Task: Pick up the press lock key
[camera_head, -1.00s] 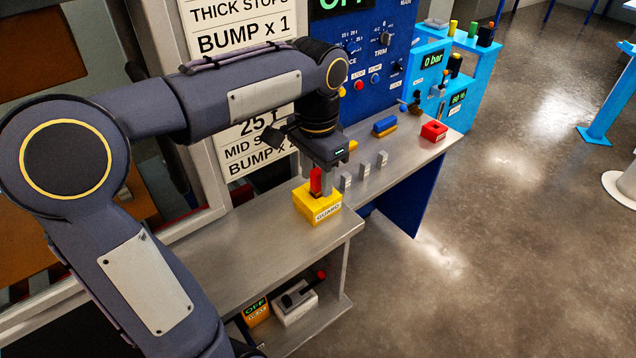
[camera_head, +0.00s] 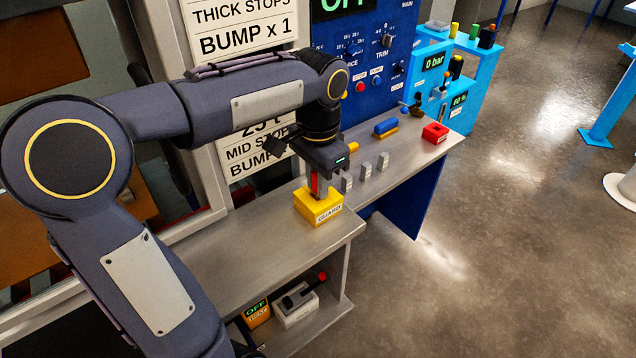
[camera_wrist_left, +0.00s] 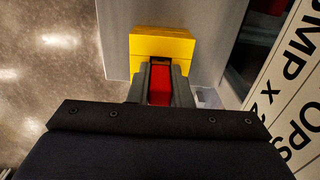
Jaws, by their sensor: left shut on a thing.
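The press lock key appears to be the red upright piece (camera_head: 314,183) at the yellow block labelled GUARD (camera_head: 319,207) on the grey bench. My left gripper (camera_head: 318,190) points down over the yellow block and is shut on the red key. In the left wrist view the red key (camera_wrist_left: 160,86) sits between the two grey fingers, against the yellow block (camera_wrist_left: 162,45). The key's lower end is hidden, so I cannot tell whether it is still seated in the block. My right gripper is not in view.
Several grey upright pieces (camera_head: 366,169) stand on the bench right of the yellow block. A blue and yellow piece (camera_head: 385,128) and a red block (camera_head: 435,132) lie farther back. A lower shelf holds an orange OFF box (camera_head: 257,312) and a lever box (camera_head: 299,305). The front bench top is clear.

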